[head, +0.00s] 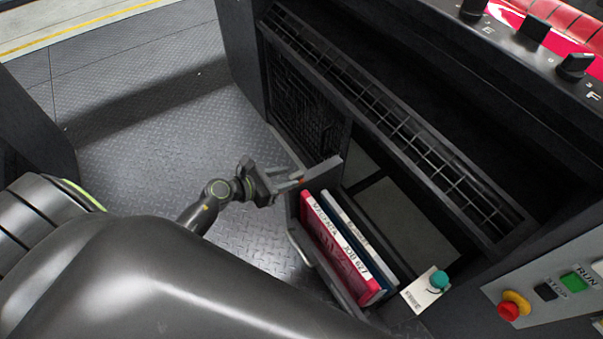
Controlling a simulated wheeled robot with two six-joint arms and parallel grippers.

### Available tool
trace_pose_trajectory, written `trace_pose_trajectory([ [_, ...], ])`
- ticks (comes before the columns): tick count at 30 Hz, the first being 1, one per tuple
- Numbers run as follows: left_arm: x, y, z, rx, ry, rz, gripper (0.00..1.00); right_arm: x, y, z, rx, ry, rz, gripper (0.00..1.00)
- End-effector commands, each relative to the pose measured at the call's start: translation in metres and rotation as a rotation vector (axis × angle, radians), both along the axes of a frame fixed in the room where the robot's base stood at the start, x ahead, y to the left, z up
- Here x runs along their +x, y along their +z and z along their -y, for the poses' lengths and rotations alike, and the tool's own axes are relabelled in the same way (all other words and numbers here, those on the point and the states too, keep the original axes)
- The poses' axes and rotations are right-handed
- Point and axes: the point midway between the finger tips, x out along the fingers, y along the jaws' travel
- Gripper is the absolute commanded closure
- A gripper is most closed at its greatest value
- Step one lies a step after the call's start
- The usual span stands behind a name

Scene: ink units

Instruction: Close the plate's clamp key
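My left gripper (290,181) is low in the middle of the head view, beside the upper corner of an open dark door (322,174). No part is clearly recognisable as the plate's clamp key. Dark knobs (535,28) stand on the panel at the top right, one beside the letter E and one (575,66) beside F. My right gripper is not in view.
Red (340,250) and dark binders stand in the door's rack. A teal knob (439,280) sits on a white plate beside them. A red stop button (514,306) and green RUN button (574,281) are at the lower right. The metal floor (160,130) at left is clear.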

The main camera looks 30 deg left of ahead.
Motion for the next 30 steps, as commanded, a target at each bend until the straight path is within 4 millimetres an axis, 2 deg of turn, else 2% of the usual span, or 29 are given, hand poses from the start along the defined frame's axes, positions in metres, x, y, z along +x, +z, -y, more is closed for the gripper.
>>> trace_pose_trajectory([
  [3, 0.020, -0.010, 0.012, -0.002, -0.001, 0.001, 0.62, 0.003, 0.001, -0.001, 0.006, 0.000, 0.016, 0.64],
  [9, 0.042, -0.021, 0.025, -0.001, 0.000, 0.000, 0.62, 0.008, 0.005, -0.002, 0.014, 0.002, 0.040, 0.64],
  [22, 0.049, -0.024, 0.029, -0.001, 0.000, 0.000, 0.62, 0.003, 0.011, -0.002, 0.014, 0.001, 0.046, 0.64],
  [30, 0.049, -0.024, 0.029, -0.001, 0.000, 0.000, 0.97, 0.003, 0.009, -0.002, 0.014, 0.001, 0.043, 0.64],
])
